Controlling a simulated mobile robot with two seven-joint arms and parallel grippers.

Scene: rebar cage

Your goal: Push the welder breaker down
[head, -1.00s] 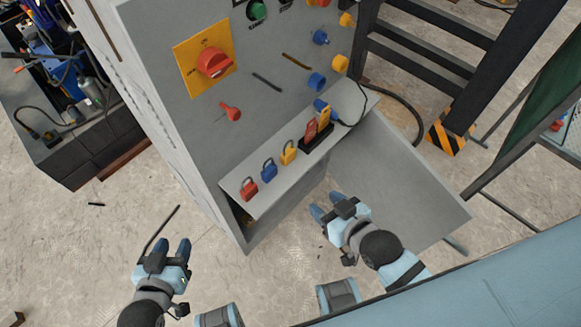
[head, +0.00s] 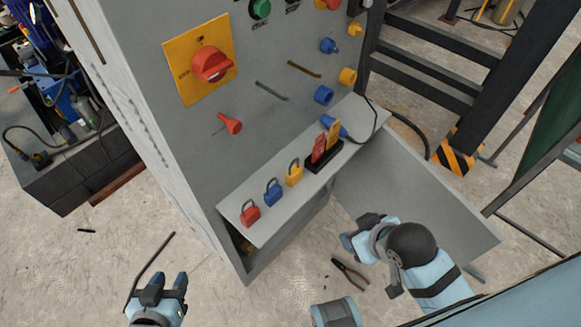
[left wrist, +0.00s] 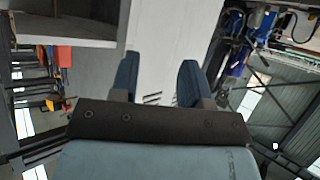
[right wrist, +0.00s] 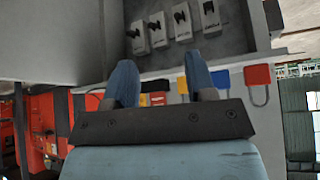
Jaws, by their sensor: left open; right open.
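Several white breakers with black toggles (right wrist: 182,24) show in the right wrist view, inside the open lower compartment of the grey cabinet (head: 190,120). Their labels are not legible, so I cannot tell which is the welder one. In the head view the shelf hides them. My right gripper (head: 360,228) is open and empty in front of this compartment; its fingers (right wrist: 160,82) point toward the breakers, apart from them as far as I can tell. My left gripper (head: 161,284) is open and empty, low at the left of the cabinet, above the floor.
The shelf (head: 235,207) holds red (head: 250,215), blue (head: 273,192) and yellow (head: 294,174) padlocks and a tag stand (head: 325,156). An open grey panel (head: 430,200) stands right of the compartment. A red rotary switch (head: 211,65) is above. Pliers (head: 349,272) lie on the floor.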

